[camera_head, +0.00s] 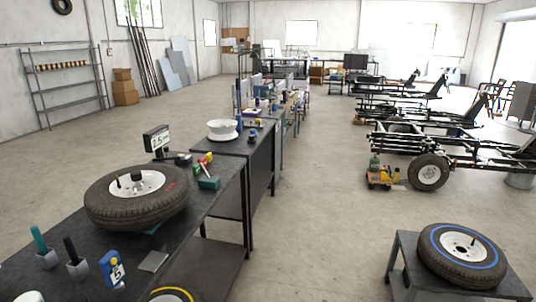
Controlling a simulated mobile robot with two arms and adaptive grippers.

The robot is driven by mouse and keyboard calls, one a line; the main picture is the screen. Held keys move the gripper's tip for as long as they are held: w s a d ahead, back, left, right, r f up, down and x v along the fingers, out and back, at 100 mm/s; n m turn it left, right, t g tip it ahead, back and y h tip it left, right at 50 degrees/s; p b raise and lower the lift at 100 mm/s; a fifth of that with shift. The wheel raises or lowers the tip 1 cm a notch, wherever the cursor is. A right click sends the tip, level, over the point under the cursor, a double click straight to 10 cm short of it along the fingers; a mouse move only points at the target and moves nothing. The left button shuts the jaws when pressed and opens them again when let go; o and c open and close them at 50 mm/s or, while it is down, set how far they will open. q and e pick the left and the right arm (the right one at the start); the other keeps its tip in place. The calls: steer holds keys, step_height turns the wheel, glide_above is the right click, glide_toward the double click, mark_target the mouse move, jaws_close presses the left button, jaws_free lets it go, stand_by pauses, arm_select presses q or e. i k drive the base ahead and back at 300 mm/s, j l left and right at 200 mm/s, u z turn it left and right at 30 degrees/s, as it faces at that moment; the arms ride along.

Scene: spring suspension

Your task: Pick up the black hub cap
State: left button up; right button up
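No thing in the head view is plainly the black hub cap. A small dark upright piece (137,179) stands at the middle of the white-rimmed wheel (110,209) lying flat on the dark workbench (215,203). It is too small to tell whether it is the cap. Another wheel with a blue ring (437,262) lies on a low dark stand (403,265) at the lower right, with a thin dark piece upright near its hub. Neither of my grippers is in view.
On the bench are a display (157,138), a green box (209,183), grey holders with a teal (39,240) and a black handle (70,249), and a blue-yellow device (112,268). Trailer frames (450,145) stand right. The floor between bench and stand is clear.

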mark_target(250, 140)
steer(key=i+z, duration=0.25)
steer(key=i, duration=1.5)
steer(key=i+u, duration=0.15)
steer(key=i, duration=0.3)
steer(key=i+l+u, duration=0.15)
steer(key=i, duration=0.3)
steer(key=i+l+u, duration=0.2)
steer(key=i, duration=0.2)
steer(key=i+l+u, duration=0.15)
steer(key=i, duration=0.3)
